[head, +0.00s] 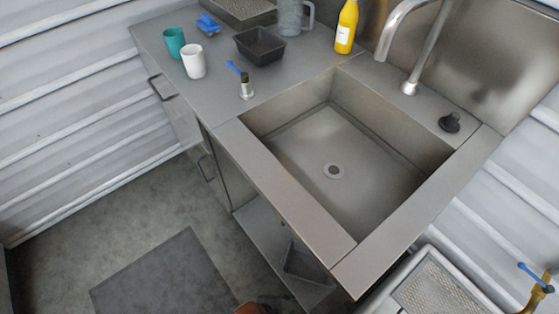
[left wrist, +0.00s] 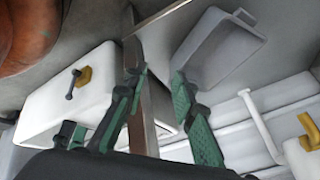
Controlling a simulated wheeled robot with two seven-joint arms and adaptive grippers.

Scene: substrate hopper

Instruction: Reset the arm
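My left gripper (left wrist: 156,72) shows in the left wrist view, with green-padded fingers spread apart. It looks open, and I see nothing held between the fingers. A narrow metal edge (left wrist: 145,120) passes behind the gap; I cannot tell how far away it is. In the head view only an orange-brown piece, probably part of my arm, shows at the bottom edge, and the fingers are not clear there. My right gripper is in neither view.
A steel sink (head: 345,170) is set in the counter. On the counter are a teal cup (head: 174,43), white cup (head: 193,61), black tray (head: 260,46) and yellow bottle (head: 346,27). A dark bin (head: 303,262) sits below. White containers (left wrist: 85,95) with yellow valves show in the wrist view.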

